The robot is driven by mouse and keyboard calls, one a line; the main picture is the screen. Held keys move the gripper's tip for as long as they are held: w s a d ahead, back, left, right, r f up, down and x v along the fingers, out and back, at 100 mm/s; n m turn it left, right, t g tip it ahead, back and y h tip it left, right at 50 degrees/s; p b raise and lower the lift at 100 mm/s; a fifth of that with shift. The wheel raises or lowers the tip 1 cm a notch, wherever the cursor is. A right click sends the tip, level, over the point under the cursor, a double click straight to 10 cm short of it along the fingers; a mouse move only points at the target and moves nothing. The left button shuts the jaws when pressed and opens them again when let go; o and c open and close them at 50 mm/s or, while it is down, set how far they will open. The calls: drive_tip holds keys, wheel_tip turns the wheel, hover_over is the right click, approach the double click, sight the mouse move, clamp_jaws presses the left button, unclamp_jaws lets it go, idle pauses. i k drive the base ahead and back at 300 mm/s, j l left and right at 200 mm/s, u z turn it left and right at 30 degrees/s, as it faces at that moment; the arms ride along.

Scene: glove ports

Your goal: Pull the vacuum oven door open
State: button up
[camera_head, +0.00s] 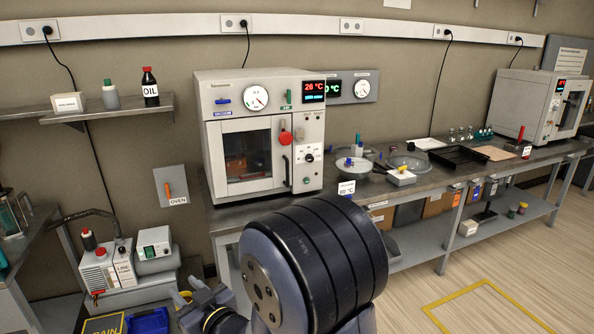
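The vacuum oven (262,135) is a light grey box standing on the bench, left of centre. Its door (245,155) has a dark window and looks shut. A black upright handle (286,170) is on the door's right side. A red knob (285,137) sits near the door's upper right. A round gauge (255,97) and a red display reading about 26 °C (314,91) are above. My dark arm fills the bottom centre. What looks like my gripper (198,303) is at the lower left of it, well below the oven and apart from it; its fingers are not clear.
The bench (400,178) holds a glass bowl, a black tray (458,158) and small items right of the oven. A second oven (540,105) stands far right. A pump (108,268) is at lower left. Floor at right is open, with a yellow outline.

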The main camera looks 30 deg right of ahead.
sight(281, 157)
drive_tip(key=i+z, duration=0.2)
drive_tip(key=z, duration=0.15)
drive_tip(key=i+z, duration=0.15)
drive_tip(key=z, duration=0.2)
drive_tip(key=i+z, duration=0.2)
drive_tip(key=z, duration=0.15)
drive_tip(key=i+j+z, duration=0.1)
drive_tip(key=i+j, duration=0.2)
drive_tip(key=i, duration=0.15)
drive_tip(key=i+j+z, duration=0.15)
drive_tip(key=i+j, duration=0.2)
drive_tip(key=i, duration=0.1)
